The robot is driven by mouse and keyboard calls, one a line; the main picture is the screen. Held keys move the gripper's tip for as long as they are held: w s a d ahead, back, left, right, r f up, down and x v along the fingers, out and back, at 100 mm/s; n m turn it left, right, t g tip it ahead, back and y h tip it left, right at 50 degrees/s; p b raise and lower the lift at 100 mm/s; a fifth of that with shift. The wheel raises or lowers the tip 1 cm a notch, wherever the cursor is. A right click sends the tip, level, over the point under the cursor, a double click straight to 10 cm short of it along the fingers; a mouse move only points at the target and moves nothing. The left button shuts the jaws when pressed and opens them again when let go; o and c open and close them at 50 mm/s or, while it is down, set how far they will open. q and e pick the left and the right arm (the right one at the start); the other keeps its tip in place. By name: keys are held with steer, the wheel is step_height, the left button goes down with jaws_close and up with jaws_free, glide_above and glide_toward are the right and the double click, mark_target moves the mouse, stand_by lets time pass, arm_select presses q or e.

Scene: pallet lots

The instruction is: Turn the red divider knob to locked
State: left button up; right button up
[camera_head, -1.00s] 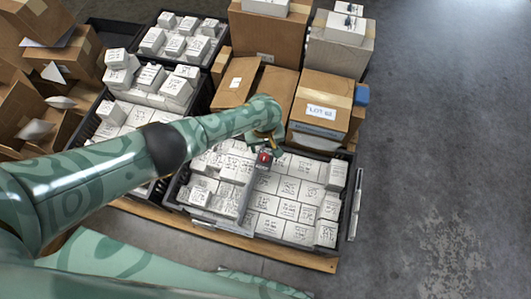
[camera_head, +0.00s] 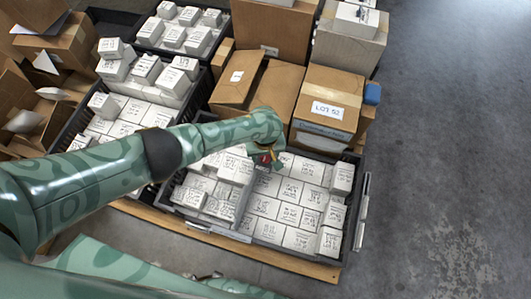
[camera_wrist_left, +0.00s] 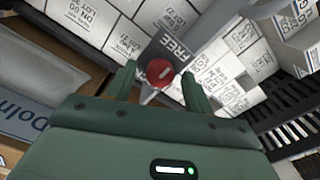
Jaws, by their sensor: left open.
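The red divider knob (camera_head: 265,159) is small and round in the head view, partly covered by my left gripper (camera_head: 266,152). In the left wrist view the knob (camera_wrist_left: 160,72) has a pale mark on its face and sits on a dark plate (camera_wrist_left: 168,49) that reads FREE. The plate is on the grey divider (camera_wrist_left: 210,22) of the crate. My left gripper (camera_wrist_left: 158,70) is open, with one finger on each side of the knob. I see a gap between the knob and each finger. My right gripper is not visible.
The dark crate (camera_head: 367,190) holds many white labelled boxes on both sides of the divider. More crates and open cartons (camera_head: 50,45) fill the left. The grey floor (camera_head: 450,150) at right is clear.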

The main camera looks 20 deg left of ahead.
arm_select(q)
steer(key=c, duration=1)
steer(key=shift+o, duration=0.2)
